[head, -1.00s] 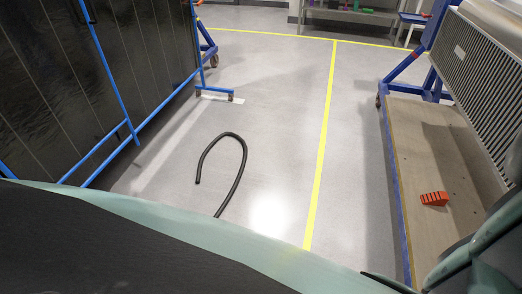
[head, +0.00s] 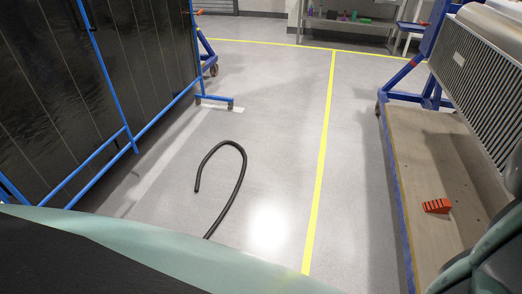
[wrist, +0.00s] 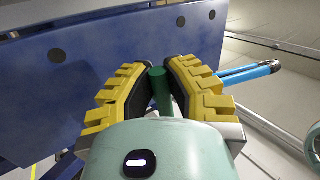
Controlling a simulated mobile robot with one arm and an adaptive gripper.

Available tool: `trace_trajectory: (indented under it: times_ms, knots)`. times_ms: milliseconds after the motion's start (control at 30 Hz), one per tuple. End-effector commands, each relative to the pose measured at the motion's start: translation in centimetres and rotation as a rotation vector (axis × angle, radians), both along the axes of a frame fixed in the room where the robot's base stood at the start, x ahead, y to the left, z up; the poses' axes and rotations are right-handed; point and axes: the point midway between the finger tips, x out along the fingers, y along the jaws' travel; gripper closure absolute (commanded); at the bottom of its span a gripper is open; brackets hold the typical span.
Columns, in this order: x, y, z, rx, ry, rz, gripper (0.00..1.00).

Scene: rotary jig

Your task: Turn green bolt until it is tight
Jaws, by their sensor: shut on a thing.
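In the wrist view, my gripper (wrist: 161,72) has two yellow ridged fingers with dark inner pads. They are closed around a green bolt (wrist: 158,88), which shows as a small green cylinder between the fingertips. The bolt stands in front of a dark blue panel (wrist: 100,45). Where the bolt meets the panel is not clear, and how deep it sits cannot be told. The gripper and the bolt do not show in the head view.
A black hose (head: 240,165) lies on the grey floor, left of a yellow line (head: 322,150). A blue-framed dark panel stands at left (head: 85,90). The floor between is mostly free.

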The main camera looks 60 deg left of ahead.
Motion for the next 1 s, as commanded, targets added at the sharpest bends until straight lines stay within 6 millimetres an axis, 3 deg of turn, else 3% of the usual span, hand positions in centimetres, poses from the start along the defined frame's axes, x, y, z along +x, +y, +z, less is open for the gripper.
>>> trace_trajectory:
  times_ms: [333, 667, 1000]
  knots:
    - [0.0, 0.0, 0.1, -0.002, 0.000, 0.000, 0.54]
    - [-0.3, 0.4, -0.4, 0.000, 0.003, 0.001, 0.54]
    - [-4.1, 4.1, -4.0, 0.002, 0.006, 0.006, 0.54]
